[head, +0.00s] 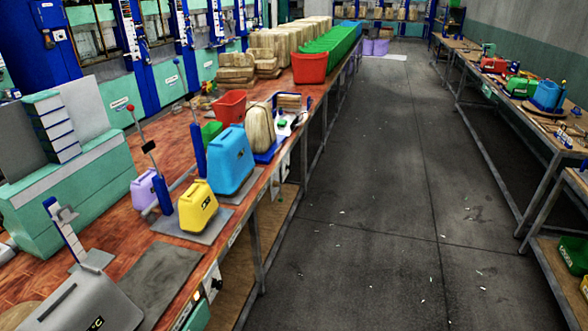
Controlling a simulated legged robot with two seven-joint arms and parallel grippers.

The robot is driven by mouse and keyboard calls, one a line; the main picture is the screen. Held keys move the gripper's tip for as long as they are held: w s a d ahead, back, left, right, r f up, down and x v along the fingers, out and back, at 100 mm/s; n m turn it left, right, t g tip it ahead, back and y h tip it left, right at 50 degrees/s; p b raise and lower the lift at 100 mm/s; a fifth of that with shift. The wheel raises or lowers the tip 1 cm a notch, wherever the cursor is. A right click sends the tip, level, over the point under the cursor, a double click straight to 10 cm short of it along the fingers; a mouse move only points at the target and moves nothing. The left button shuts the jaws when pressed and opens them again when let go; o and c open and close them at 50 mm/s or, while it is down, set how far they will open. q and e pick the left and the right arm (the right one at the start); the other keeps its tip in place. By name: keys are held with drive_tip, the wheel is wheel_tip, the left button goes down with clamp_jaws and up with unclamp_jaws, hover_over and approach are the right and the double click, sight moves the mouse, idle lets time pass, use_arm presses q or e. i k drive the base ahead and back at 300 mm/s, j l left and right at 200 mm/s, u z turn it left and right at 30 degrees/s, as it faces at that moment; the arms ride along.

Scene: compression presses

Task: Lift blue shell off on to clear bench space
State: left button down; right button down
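A blue shell (231,160) stands upright on the left bench (110,240), on a flat grey plate and behind a yellow shell (198,206). It is a smooth block with rounded edges, a handle slot near the top and a small dark mark on its front. A blue post (198,150) stands close at its left side. Another blue piece (547,95) stands far off on the right bench. Neither of my grippers shows in the head view. Nothing is seen touching the blue shell.
A purple shell (143,191), a red-knobbed lever (141,135) and a grey shell (85,304) share the left bench. An empty dark grey plate (152,278) lies near its front edge. Red bins (230,107) stand behind. The floor aisle (390,190) is open.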

sight(230, 157)
drive_tip(key=i+u, duration=0.45)
drive_tip(key=i, duration=0.15)
drive_tip(key=i+l, duration=0.3)
drive_tip(key=i, duration=0.2)
drive_tip(key=i+l, duration=0.25)
drive_tip(key=i, duration=0.25)
drive_tip(key=i+l, duration=0.3)
drive_tip(key=i, duration=0.15)
